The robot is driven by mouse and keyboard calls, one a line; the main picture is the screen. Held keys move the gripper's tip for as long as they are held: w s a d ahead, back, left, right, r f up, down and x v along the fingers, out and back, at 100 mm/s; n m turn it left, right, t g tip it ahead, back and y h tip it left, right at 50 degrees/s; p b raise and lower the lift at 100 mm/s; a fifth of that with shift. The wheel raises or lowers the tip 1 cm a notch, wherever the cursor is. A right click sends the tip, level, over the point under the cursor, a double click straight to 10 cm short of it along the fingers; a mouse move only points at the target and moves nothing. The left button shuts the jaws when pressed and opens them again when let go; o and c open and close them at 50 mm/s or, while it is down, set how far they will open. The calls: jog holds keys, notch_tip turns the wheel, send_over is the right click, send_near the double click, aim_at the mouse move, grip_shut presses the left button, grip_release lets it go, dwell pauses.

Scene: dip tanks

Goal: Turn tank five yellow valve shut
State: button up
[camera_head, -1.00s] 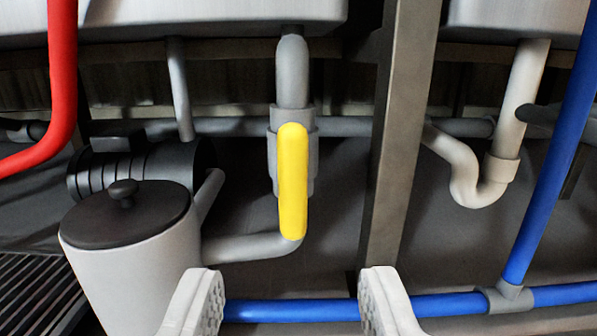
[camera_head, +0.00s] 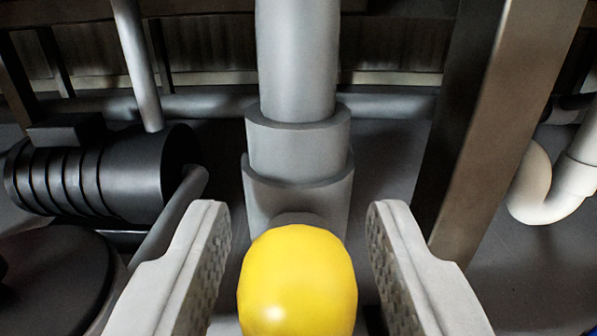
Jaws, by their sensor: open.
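The yellow valve handle (camera_head: 297,285) is at the bottom centre, seen nearly end-on, in front of a grey valve body (camera_head: 297,185) on a vertical grey pipe (camera_head: 297,60). My gripper (camera_head: 299,225) is open, with one pale finger on each side of the handle. A gap shows between the handle and each finger, so neither appears to touch it. The lower part of the handle is cut off by the frame edge. No tank number shows.
A black ribbed cylinder (camera_head: 100,175) and a dark round lid (camera_head: 50,275) are at left. A slanted metal post (camera_head: 480,120) stands close on the right, with a white curved pipe (camera_head: 550,190) beyond it. A horizontal grey pipe (camera_head: 390,105) runs behind.

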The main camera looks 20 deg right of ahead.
jog(key=shift+w+d, duration=0.1)
jog(key=shift+w, duration=0.35)
grip_shut()
